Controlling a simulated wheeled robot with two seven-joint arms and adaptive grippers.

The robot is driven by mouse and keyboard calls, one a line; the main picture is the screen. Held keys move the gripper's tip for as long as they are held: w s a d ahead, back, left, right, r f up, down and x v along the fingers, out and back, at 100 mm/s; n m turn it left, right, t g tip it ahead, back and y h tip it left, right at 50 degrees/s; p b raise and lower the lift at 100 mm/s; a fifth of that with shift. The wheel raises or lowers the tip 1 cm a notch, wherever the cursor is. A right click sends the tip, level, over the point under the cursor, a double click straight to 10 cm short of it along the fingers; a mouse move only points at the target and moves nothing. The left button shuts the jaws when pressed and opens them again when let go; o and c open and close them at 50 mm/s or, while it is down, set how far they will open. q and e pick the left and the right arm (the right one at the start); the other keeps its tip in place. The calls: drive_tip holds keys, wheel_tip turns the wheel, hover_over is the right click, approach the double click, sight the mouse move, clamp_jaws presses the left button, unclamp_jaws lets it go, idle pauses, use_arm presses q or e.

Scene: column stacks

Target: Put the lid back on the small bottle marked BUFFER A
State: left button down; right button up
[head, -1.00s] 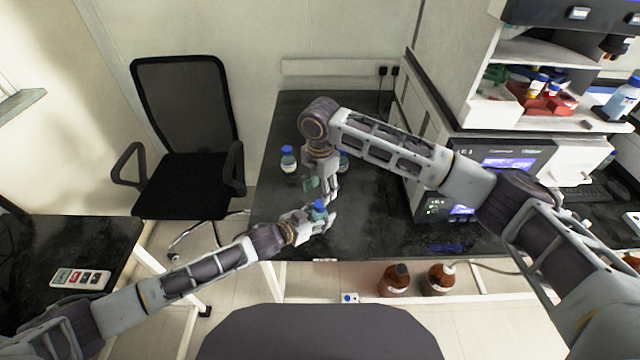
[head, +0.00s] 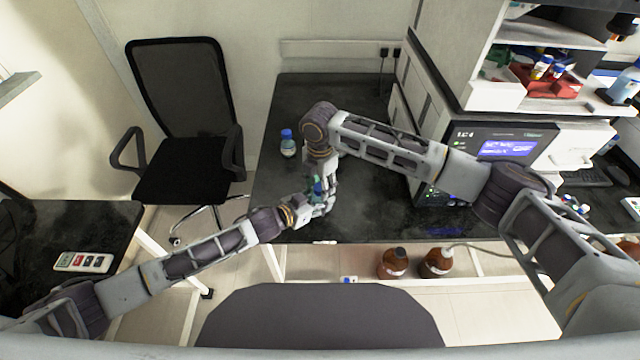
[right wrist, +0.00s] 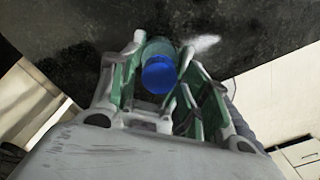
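A small bottle with a pale teal body (right wrist: 159,47) and a blue lid (right wrist: 159,75) shows between my right gripper's green-padded fingers in the right wrist view. The lid is in line with the bottle's top; I cannot tell if it is seated. My left gripper (head: 318,204) is shut around the bottle's body, above the bench's front part. My right gripper (head: 322,182) points down over it, its fingers on both sides of the lid; whether they grip it is unclear. In the head view the two hands mostly hide the bottle. No label is readable.
Another blue-capped bottle (head: 288,144) stands on the dark bench (head: 275,195), left of my right wrist. An instrument with a lit screen (head: 500,148) stands at right. Brown bottles (head: 393,263) sit below the bench. A black chair (head: 187,170) is at left.

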drive_tip(key=c, duration=0.9)
drive_tip(key=m, duration=0.9)
drive_tip(key=shift+s+a, duration=0.1)
drive_tip(key=m, duration=0.9)
drive_tip(key=o, duration=1.2)
drive_tip(key=shift+r, duration=6)
